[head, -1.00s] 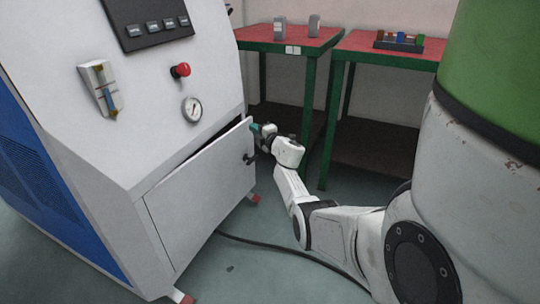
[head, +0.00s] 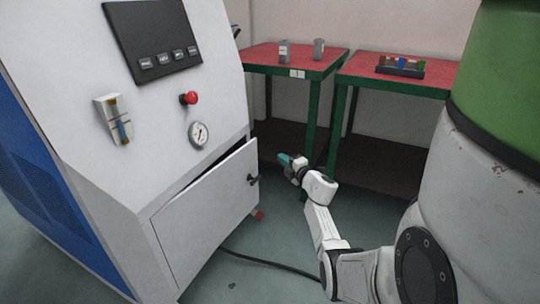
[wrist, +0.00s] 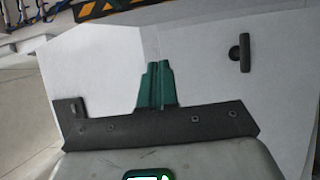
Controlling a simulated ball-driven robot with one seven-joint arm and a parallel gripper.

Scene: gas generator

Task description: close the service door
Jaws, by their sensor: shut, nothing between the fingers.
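The white service door (head: 207,213) is on the lower front of the white generator cabinet (head: 180,95) in the head view. It stands ajar, with a dark gap along its top edge, widest toward the right. Its black handle (head: 252,180) is near the right edge. My gripper (head: 284,159) is to the right of the door, apart from it, in the head view. In the wrist view my gripper's green fingers (wrist: 157,84) are together with nothing between them. A pale panel fills the view beyond them, with the dark handle (wrist: 239,53) at upper right.
A red-topped table (head: 290,60) with two small grey items stands behind. A second red-topped table (head: 395,77) holds a tray of coloured parts. A black cable (head: 270,262) lies on the floor. A large green and white cylinder (head: 480,150) fills the right side.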

